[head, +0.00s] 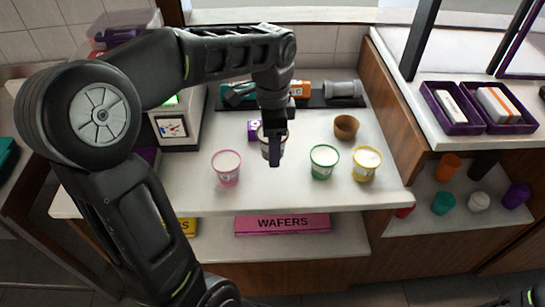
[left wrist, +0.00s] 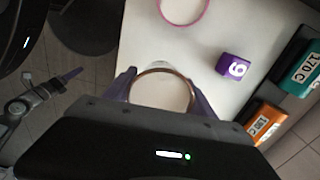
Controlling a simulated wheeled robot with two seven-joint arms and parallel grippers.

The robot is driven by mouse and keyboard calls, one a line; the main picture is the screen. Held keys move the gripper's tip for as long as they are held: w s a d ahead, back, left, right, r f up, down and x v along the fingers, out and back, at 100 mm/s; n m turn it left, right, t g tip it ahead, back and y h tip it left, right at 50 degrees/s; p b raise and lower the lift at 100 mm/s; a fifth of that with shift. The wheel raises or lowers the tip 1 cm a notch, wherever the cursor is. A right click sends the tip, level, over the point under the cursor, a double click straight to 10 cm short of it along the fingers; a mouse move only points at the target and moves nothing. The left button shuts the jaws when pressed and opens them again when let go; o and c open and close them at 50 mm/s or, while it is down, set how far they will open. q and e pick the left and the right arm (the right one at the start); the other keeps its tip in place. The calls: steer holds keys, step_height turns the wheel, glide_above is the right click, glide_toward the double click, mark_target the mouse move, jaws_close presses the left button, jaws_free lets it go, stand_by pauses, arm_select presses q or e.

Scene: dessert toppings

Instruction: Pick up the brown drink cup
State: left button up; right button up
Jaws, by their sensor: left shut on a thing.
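The brown-rimmed drink cup (left wrist: 163,73) sits between the two fingers of my left gripper (left wrist: 165,92), which is shut on it. In the head view the cup (head: 265,147) is mostly hidden behind my left gripper (head: 275,150), over the middle of the white counter. It looks upright. I cannot tell whether its base touches the counter. Part of my right arm, with what looks like its gripper (left wrist: 50,90), shows at the left of the left wrist view; its finger opening is unclear.
A pink cup (head: 227,170) stands left of the gripper, a green cup (head: 323,163) and yellow cup (head: 365,165) to the right. A brown bowl (head: 346,127) is behind them. A purple number cube (left wrist: 234,67) lies close by. A scale (head: 175,128) stands at left.

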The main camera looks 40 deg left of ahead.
arm_select(q)
steer(key=shift+r, duration=0.5)
stand_by(0.6)
